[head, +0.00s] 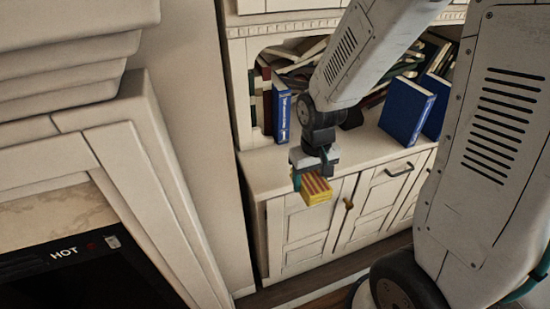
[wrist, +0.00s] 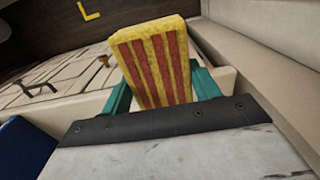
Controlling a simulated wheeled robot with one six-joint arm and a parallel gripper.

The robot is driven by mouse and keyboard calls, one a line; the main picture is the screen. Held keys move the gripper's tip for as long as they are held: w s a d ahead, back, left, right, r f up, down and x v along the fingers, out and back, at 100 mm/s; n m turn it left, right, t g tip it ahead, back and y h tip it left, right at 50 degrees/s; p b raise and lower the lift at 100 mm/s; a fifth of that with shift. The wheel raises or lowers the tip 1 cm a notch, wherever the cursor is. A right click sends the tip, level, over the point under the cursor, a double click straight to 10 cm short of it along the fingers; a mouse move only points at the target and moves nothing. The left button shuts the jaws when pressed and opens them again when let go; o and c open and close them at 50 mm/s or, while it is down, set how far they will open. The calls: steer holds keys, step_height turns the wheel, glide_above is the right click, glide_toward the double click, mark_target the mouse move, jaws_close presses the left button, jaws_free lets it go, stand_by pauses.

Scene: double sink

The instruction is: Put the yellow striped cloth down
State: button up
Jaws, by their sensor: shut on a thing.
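The yellow striped cloth (head: 316,190) looks like a thick yellow block with red stripes. My gripper (head: 311,178) is shut on it and holds it up in front of the white cabinet, near the edge of its counter. In the wrist view the cloth (wrist: 154,62) stands out between the teal fingers of my gripper (wrist: 163,92). Its lower end is hidden by the gripper body. I see no surface touching its free end.
The white cabinet (head: 306,222) has a counter (head: 360,148) with blue books (head: 405,112) at the right and another blue book (head: 281,112) at the left. Counter between them is partly free. A pale wall and a dark appliance marked HOT (head: 75,275) stand at left.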

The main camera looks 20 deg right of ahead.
glide_above(279, 168)
steer(key=shift+s+a+f, duration=0.1)
steer(key=shift+s+f, duration=0.1)
steer(key=shift+f, duration=0.5)
steer(key=shift+w+f, duration=0.1)
steer(key=shift+f, duration=1.65)
steer(key=shift+f, duration=0.1)
steer(key=o, duration=0.5)
steer(key=shift+f, duration=0.1)
steer(key=shift+c, duration=0.2)
steer(key=o, duration=0.4)
